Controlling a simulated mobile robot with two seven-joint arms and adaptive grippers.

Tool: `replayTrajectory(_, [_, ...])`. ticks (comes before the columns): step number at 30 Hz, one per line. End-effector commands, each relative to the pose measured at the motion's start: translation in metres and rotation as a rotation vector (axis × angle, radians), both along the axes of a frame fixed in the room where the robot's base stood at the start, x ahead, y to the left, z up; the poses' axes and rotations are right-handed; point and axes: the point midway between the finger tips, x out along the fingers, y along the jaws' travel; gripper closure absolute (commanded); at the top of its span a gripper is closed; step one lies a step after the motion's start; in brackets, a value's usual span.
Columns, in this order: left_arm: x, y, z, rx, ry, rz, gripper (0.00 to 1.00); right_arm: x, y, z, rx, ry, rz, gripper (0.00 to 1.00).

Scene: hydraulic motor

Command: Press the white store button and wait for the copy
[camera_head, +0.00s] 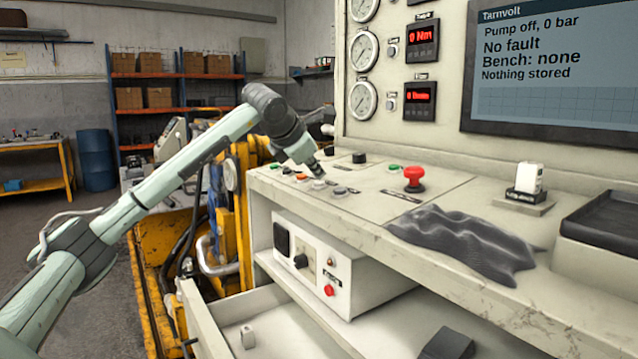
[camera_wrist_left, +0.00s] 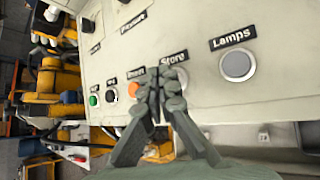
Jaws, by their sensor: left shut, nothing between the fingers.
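The white store button (camera_head: 319,184) is on the sloping console, in a row of small buttons. In the left wrist view the "Store" label (camera_wrist_left: 173,58) shows beside my fingertips, and the button is mostly hidden behind them. My left gripper (camera_head: 314,167) is shut and empty, its tips pointing down at the button; in the left wrist view its fingers (camera_wrist_left: 158,84) meet just in front of it. I cannot tell whether they touch it. The screen (camera_head: 552,75) reads "Pump off, 0 bar", "No fault", "Bench: none" and "Nothing stored". A small white block (camera_head: 529,177) stands upright in a dark labelled holder.
An orange button (camera_wrist_left: 134,90) and a grey "Lamps" button (camera_wrist_left: 238,65) flank the store button. A red mushroom button (camera_head: 414,174), a crumpled grey cloth (camera_head: 465,240) and a black tray (camera_head: 606,222) are further right on the console. An open drawer (camera_head: 245,312) is below.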

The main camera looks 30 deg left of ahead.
Motion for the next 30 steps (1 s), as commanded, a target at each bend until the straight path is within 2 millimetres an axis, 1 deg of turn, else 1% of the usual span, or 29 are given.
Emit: replayTrajectory(30, [0.0012,-0.0006,-0.0092,0.000,0.001,0.000,1.00,0.0006,0.0001,-0.0048,0.000,-0.001,-0.001,0.60])
